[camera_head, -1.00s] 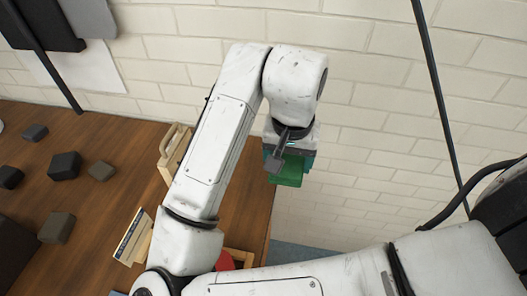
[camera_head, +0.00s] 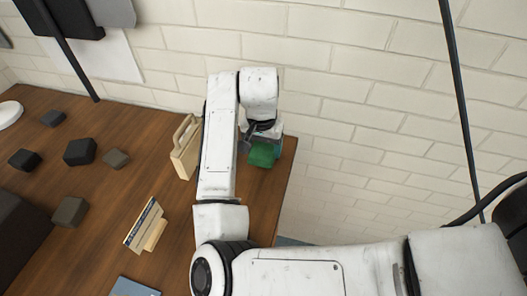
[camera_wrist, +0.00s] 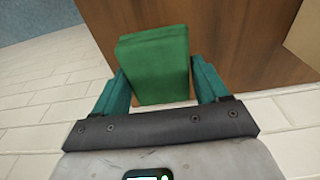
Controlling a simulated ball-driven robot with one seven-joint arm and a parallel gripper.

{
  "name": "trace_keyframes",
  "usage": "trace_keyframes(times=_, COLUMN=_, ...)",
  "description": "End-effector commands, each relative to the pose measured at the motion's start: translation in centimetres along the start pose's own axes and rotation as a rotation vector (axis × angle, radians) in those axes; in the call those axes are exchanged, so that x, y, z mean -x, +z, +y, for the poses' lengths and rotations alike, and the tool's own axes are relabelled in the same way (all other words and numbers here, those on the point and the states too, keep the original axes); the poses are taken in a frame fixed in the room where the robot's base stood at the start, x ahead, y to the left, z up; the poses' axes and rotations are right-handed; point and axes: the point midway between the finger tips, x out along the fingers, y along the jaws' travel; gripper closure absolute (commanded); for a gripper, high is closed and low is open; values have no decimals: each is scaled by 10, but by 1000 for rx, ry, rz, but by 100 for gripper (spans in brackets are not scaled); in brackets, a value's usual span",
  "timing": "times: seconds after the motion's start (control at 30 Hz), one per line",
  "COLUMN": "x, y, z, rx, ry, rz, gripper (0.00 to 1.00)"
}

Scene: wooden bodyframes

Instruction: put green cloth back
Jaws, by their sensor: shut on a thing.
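The green cloth (camera_head: 262,154) is a folded, block-like piece at the end of my arm, near the right edge of the wooden table in the head view. In the wrist view the green cloth (camera_wrist: 155,62) sits between the two teal fingers of my gripper (camera_wrist: 163,88). My gripper (camera_head: 258,140) is shut on it. The cloth shows over the table's edge in the wrist view. I cannot tell its exact height above the tabletop.
The wooden table (camera_head: 110,185) carries several dark blocks (camera_head: 80,151), a beige wooden holder (camera_head: 185,148) left of my arm, and a small standing card (camera_head: 145,225). A white brick wall (camera_head: 350,60) stands behind. Some tabletop is clear around the card.

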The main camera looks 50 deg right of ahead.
Motion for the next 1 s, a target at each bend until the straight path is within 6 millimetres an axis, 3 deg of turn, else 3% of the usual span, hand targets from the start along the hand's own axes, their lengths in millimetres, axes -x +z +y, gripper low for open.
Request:
trace_keyframes(times=0.2, x=-24, y=4, z=1, rx=1, ry=2, rz=-1, gripper=55)
trace_keyframes(times=0.6, x=-30, y=4, z=2, rx=1, ry=2, rz=0, gripper=55)
trace_keyframes(times=0.63, x=-28, y=4, z=1, rx=0, ry=2, rz=0, gripper=24)
trace_keyframes(times=0.87, x=-28, y=4, z=1, rx=0, ry=2, rz=0, gripper=2)
trace_keyframes(times=1.0, x=-28, y=4, z=1, rx=0, ry=1, rz=0, gripper=1)
